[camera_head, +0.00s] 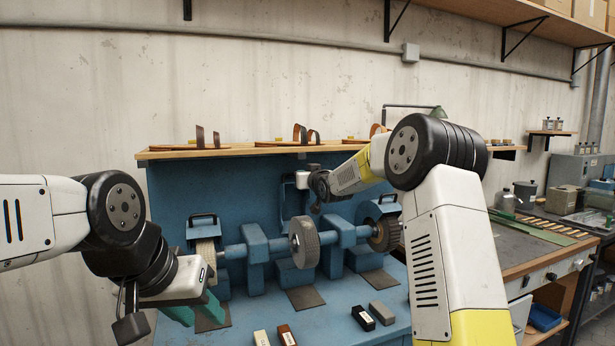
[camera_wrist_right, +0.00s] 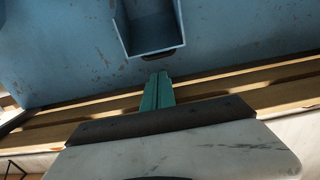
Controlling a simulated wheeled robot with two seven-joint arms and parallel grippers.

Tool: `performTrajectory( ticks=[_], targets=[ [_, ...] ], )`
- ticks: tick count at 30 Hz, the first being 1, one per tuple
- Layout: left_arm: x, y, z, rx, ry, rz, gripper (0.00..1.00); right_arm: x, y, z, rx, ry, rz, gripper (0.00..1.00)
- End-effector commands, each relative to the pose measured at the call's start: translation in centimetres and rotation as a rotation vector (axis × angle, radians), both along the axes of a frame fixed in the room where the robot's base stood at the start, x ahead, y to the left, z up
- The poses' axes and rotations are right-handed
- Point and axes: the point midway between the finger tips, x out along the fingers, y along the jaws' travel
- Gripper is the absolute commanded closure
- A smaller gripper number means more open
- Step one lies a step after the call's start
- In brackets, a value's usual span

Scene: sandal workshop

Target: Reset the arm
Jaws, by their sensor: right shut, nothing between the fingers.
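My left gripper (camera_head: 197,312) has teal fingers, hangs low at the left of the head view in front of the blue machine, and looks open with nothing between its fingers. My right arm reaches in from the right over the machine, and its wrist is near the back panel. The right gripper's fingers cannot be made out in the head view. In the right wrist view, the right gripper (camera_wrist_right: 158,88) has its teal fingers together and empty, close to a blue open-fronted housing (camera_wrist_right: 148,47).
The blue grinding machine (camera_head: 258,240) carries several wheels on a shaft. Above it, a wooden shelf (camera_head: 240,150) holds sandals. Small blocks (camera_head: 363,318) lie on its front bench. A workbench (camera_head: 525,250) with tools stands at the right.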

Motion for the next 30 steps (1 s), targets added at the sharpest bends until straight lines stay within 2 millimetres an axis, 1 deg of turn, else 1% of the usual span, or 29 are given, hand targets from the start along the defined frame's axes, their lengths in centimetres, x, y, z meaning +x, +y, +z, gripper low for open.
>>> performTrajectory(
  ticks=[1, 7, 9, 14, 16, 17, 19, 20, 23, 24, 26, 27, 29, 30],
  targets=[
    [0.0, 0.0, 0.0, 0.0, -0.001, 0.0, 0.64, -0.8, -0.4, 0.4, 0.0, -0.002, -0.001, 1.0],
    [0.0, 0.0, 0.0, 0.0, -0.001, 0.0, 0.64, -4.0, -1.3, 0.9, -0.001, -0.001, -0.001, 1.0],
    [0.0, 0.0, 0.0, 0.0, -0.001, 0.0, 0.64, -4.9, -1.6, 1.1, -0.001, -0.001, -0.001, 1.0],
    [0.0, 0.0, 0.0, 0.0, -0.001, 0.0, 0.64, -6.2, -2.0, 1.4, -0.003, 0.002, -0.002, 1.0],
    [0.0, 0.0, 0.0, 0.0, 0.0, 0.0, 0.64, -7.1, -2.3, 1.7, -0.009, 0.017, -0.008, 1.0],
    [0.0, 0.0, 0.0, 0.0, 0.0, 0.0, 0.64, -7.7, -2.6, 1.8, -0.014, 0.031, -0.013, 1.0],
    [0.0, 0.0, 0.0, 0.0, 0.0, 0.0, 0.64, -9.6, -3.3, 2.0, -0.032, 0.079, -0.029, 1.0],
    [0.0, 0.0, 0.0, 0.0, 0.0, 0.0, 0.64, -10.8, -3.7, 2.1, -0.04, 0.106, -0.039, 1.0],
    [0.0, 0.0, 0.0, 0.0, 0.0, 0.0, 0.64, -15.7, -5.4, 1.7, -0.068, 0.222, -0.076, 1.0],
    [0.0, 0.0, 0.0, 0.0, 0.0, 0.0, 0.64, -18.0, -6.2, 1.4, -0.079, 0.274, -0.09, 1.0],
    [0.0, 0.0, 0.0, 0.0, -0.001, 0.0, 0.64, -21.6, -7.3, 0.6, -0.089, 0.352, -0.111, 1.0],
    [0.0, 0.0, 0.0, 0.0, -0.001, 0.0, 0.64, -24.1, -7.9, 0.0, -0.092, 0.405, -0.122, 1.0],
    [0.0, 0.0, 0.0, 0.0, -0.001, 0.0, 0.64, -28.0, -8.8, -1.1, -0.095, 0.483, -0.136, 1.0],
    [0.0, 0.0, 0.0, 0.0, 0.0, 0.0, 0.64, -30.7, -9.3, -1.9, -0.096, 0.536, -0.145, 1.0]
  ],
)
